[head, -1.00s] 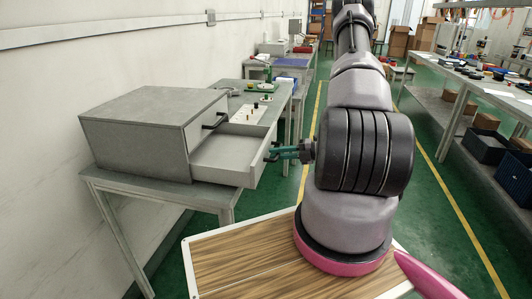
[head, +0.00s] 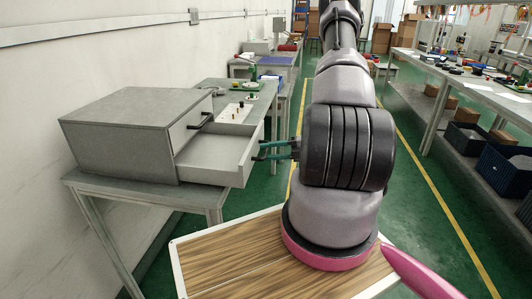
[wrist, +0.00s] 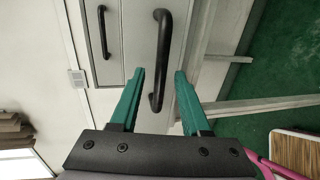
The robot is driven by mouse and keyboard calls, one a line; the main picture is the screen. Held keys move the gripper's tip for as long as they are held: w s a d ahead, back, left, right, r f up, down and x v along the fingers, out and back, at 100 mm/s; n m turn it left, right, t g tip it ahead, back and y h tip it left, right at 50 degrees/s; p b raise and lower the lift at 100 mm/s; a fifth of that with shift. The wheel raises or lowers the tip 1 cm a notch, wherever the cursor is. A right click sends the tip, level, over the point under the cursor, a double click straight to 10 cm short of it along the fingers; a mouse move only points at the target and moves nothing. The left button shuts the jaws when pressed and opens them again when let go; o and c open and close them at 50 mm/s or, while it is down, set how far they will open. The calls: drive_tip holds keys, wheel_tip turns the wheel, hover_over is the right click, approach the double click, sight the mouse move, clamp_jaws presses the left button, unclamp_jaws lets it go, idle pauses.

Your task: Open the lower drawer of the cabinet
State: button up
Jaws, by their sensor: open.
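The grey cabinet (head: 125,140) stands on a table at the left. Its lower drawer (head: 215,158) is pulled well out, and the inside looks empty. The upper drawer's black handle (head: 200,122) sits back on the cabinet front, and that drawer is shut. My gripper (head: 262,150) is at the lower drawer's front with its green fingers apart. In the wrist view, the lower drawer's black bar handle (wrist: 163,40) runs between the open fingers (wrist: 160,74), with a gap on both sides. The upper handle (wrist: 102,32) shows further left there.
A workbench (head: 265,92) with small parts stands behind the cabinet. A wood-topped surface (head: 235,265) is at the front below my arm. A long bench (head: 480,85) with dark crates (head: 465,142) beneath runs along the right. Green floor lies open between.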

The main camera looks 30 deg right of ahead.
drive_tip(key=v, duration=0.9)
drive_tip(key=shift+d, duration=0.2)
drive_tip(key=shift+s, duration=0.1)
drive_tip(key=s+a+r+n+g+h, duration=0.15)
drive_tip(key=a+r+n+g, duration=0.25)
drive_tip(key=a+r+n, duration=0.5)
drive_tip(key=a+r+n+g+h, duration=0.2)
drive_tip(key=a+r+n+g, duration=0.25)
drive_tip(key=r+n, duration=0.7)
drive_tip(key=s+a+r+n+t+h, duration=0.3)
drive_tip(key=s+r+n, duration=0.1)
drive_tip(key=r+n, duration=0.4)
drive_tip(key=s+a+r+n+t+h, duration=0.3)
drive_tip(key=s+r+n+h, duration=0.1)
drive_tip(key=r+n, duration=0.4)
drive_tip(key=s+n, duration=0.1)
drive_tip(key=n, duration=0.1)
drive_tip(key=shift+s+r+n, duration=0.15)
drive_tip(key=shift+n, duration=0.2)
drive_tip(key=shift+d+t, duration=0.1)
drive_tip(key=shift+t, duration=0.15)
